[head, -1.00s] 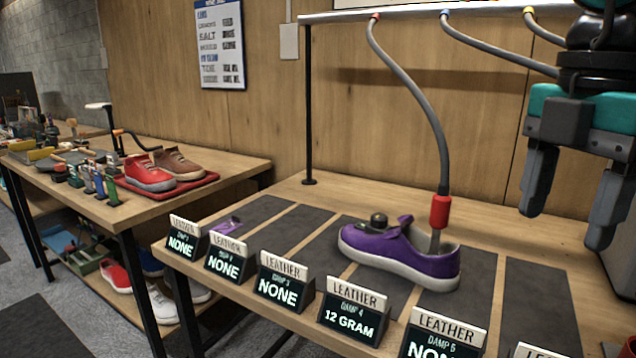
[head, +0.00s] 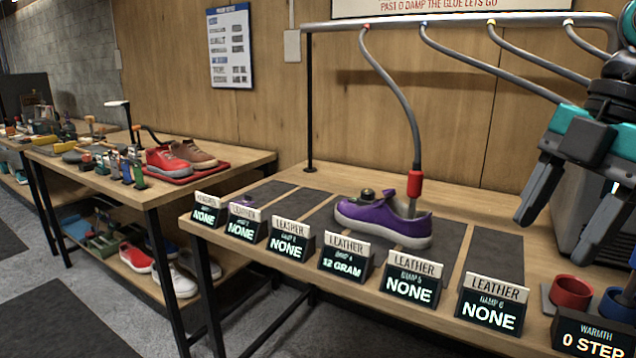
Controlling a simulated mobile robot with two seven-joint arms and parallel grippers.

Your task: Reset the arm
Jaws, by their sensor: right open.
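My right gripper (head: 567,212) is at the right of the head view, open and empty, its two dark fingers pointing down and tilted. It is above the right part of the near table (head: 330,180), to the right of the purple sneaker (head: 378,217) and apart from it. The sneaker stands on a dark pad, with a grey hose (head: 402,105) ending in a red nozzle (head: 415,184) at its opening. My left gripper is not in view.
A row of leather damp signs (head: 345,257) lines the table's front edge; one reads 12 GRAM. A red cup (head: 571,292), a blue cup (head: 616,304) and a warmth sign (head: 592,336) are at the right. A second table (head: 250,157) holds a red sneaker (head: 166,161) and tools.

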